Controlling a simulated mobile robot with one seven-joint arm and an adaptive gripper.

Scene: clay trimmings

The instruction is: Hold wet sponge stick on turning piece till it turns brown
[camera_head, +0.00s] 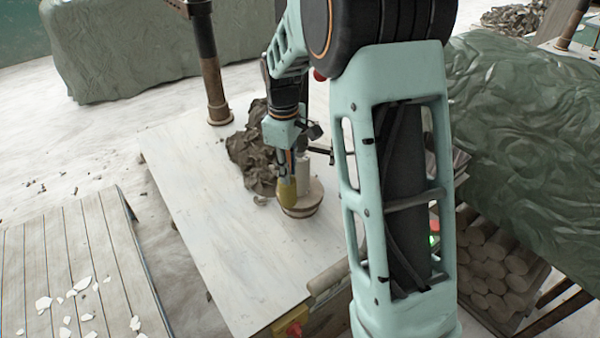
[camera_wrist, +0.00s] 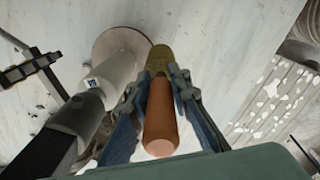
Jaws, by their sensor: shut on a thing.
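My gripper (camera_head: 289,163) is shut on the sponge stick, seen in the wrist view with an orange-brown handle (camera_wrist: 160,125) and an olive-yellow sponge end (camera_wrist: 159,58). The fingers (camera_wrist: 158,92) sit on both sides of the handle. In the head view the sponge (camera_head: 287,193) points down at the left front of the turning piece (camera_head: 303,168), a pale upright cylinder on a round wooden disc (camera_head: 302,208). The piece also shows in the wrist view (camera_wrist: 122,68), left of the sponge. Sponge and piece look very close; I cannot tell whether they touch. No brown colour shows on the piece.
A brown heap of clay trimmings (camera_head: 250,150) lies behind the disc. The pale tabletop (camera_head: 225,240) is clear at the left and front. A dark post (camera_head: 212,85) stands at the back. A slatted board (camera_head: 70,260) with white shards lies at the lower left.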

